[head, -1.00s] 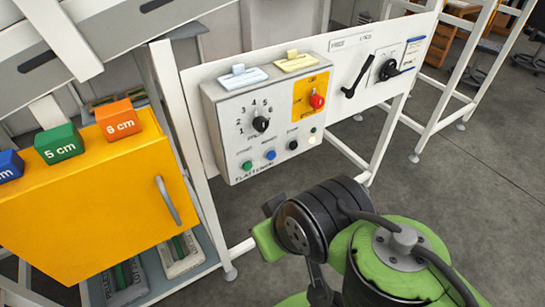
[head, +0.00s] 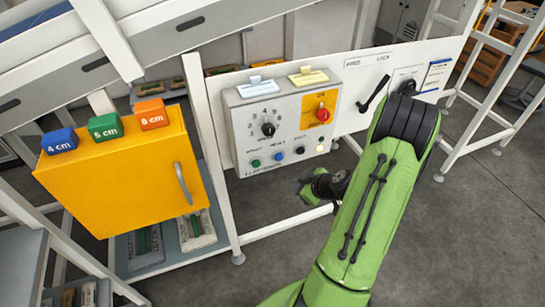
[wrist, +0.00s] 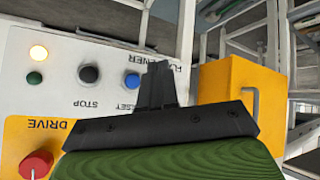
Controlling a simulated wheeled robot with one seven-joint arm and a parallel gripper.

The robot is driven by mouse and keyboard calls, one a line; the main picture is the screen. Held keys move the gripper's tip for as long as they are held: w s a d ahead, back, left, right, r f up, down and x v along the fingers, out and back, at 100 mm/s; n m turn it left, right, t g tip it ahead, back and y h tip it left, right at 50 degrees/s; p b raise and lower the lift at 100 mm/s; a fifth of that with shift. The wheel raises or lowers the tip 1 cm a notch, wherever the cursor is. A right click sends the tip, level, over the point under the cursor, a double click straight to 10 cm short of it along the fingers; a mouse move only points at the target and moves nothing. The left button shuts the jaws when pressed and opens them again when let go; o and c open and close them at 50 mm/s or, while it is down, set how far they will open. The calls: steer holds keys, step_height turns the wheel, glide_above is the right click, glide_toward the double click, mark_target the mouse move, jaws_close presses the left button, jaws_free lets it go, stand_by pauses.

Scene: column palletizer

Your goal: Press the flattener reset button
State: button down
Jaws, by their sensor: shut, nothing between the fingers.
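The flattener panel is a grey box (head: 240,130) with a row of buttons along its bottom. The blue reset button (head: 278,155) lies between a green button (head: 256,163) and the black stop button (head: 300,150). In the wrist view the panel appears upside down, with the blue button (wrist: 132,81) just left of my fingers and its label partly hidden. My gripper (wrist: 158,80) is shut and empty, pointing at the panel. In the head view my gripper (head: 304,186) is below the button row, apart from the buttons.
A red knob (head: 323,115) on a yellow drive plate and a black selector dial (head: 268,129) sit above the buttons. A pale lamp (wrist: 38,52) is lit. A yellow cabinet (head: 110,185) with a handle stands left. A black lever (head: 374,92) is right of the box.

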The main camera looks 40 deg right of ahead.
mark_target(279, 157)
steer(key=shift+d+f, duration=0.15)
steer(key=shift+f, duration=0.1)
steer(key=w+d+p, duration=0.2)
steer(key=w, duration=0.6)
steer(key=shift+w+d+p, duration=0.2)
steer(key=shift+d+p, duration=0.05)
steer(key=shift+p, duration=0.1)
stand_by(1.8)
steer(key=shift+w+d+b, duration=0.1)
steer(key=shift+w+b, duration=0.3)
steer(key=shift+b, duration=0.05)
